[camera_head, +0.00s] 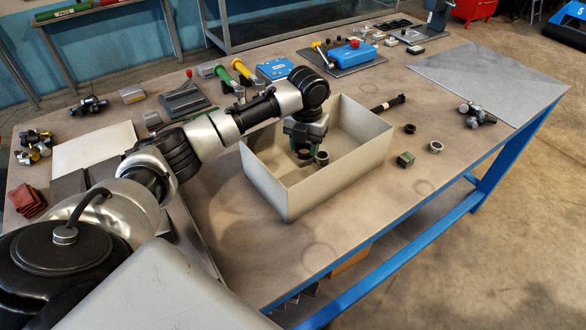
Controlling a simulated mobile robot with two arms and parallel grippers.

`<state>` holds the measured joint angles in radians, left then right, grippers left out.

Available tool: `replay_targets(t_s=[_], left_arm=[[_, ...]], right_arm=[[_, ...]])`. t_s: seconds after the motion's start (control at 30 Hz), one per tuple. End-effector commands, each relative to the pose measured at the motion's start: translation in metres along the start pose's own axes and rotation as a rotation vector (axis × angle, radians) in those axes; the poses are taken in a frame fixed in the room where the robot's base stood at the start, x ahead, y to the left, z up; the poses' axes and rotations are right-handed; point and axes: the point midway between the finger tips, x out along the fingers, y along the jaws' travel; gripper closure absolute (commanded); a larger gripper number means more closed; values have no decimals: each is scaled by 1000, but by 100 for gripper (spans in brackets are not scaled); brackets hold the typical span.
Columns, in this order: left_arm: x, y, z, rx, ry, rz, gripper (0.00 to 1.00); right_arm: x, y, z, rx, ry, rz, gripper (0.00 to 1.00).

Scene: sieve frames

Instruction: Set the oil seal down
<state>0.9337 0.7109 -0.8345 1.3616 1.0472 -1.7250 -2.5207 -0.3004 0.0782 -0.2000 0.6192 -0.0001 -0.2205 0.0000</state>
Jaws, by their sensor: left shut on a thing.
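My left gripper (312,152) points down inside the open beige bin (288,205), below the rim line in the picture. It is shut on a small dark ring, the oil seal (322,158), which shows at the fingertips. Another dark round shape shows just left of it, and I cannot tell if it is part of the fingers or a separate ring. Whether the seal touches the bin floor cannot be told. My right gripper is not in view.
Right of the bin lie a dark ring (410,128), a lighter metal ring (435,147), a green block (405,159) and a black shaft (387,104). A grey mat (490,80) covers the table's right part. The table front is clear.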

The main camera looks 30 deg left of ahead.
Motion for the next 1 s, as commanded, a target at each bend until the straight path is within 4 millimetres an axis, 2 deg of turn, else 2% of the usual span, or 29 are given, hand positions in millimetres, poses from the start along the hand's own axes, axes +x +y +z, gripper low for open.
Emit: replay_targets(t_s=[0.03, 0.13, 0.3, 0.4, 0.67, 1.0], left_arm=[[4, 6, -12, 1, 4, 3, 80], [15, 14, -30, 1, 4, 1, 80], [28, 20, -45, -1, 0, 0, 80], [33, 21, -47, -1, 0, -1, 80], [67, 21, -47, -1, 0, -1, 80], [72, 21, -47, 0, -1, -1, 80]], right_arm=[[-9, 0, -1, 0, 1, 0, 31], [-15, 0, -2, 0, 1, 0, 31], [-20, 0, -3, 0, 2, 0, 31], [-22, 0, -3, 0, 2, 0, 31], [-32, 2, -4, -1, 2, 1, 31], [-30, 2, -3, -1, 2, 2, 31]])
